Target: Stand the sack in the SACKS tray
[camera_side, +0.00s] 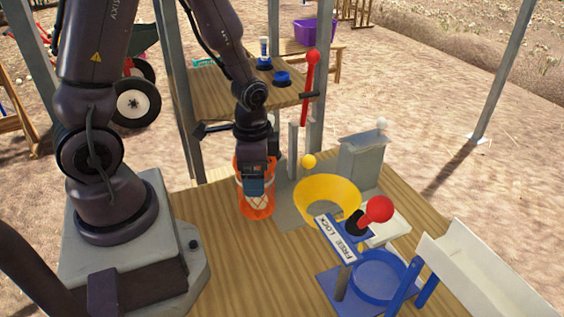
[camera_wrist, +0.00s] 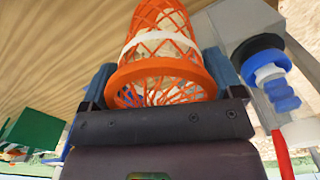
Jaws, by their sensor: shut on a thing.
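The sack is an orange mesh with a white band (camera_side: 257,211). In the side view it is upright, low over the wooden table, behind my gripper (camera_side: 254,188). I cannot tell whether its bottom touches the table. The wrist view shows the sack (camera_wrist: 160,72) between the two blue-grey fingers of my gripper, its orange rim close to the palm. Pale contents show through the mesh. My gripper is shut on the sack. No tray with a readable SACKS label shows in either view.
A yellow funnel (camera_side: 327,190) stands right of the sack, with a red-knobbed lever (camera_side: 377,210) and FREE/LOCK plate (camera_side: 335,238) beside it. A blue ring stand (camera_side: 380,275) and white chute (camera_side: 475,262) are at front right. A raised wooden shelf (camera_side: 225,92) is behind. Bare table lies in front.

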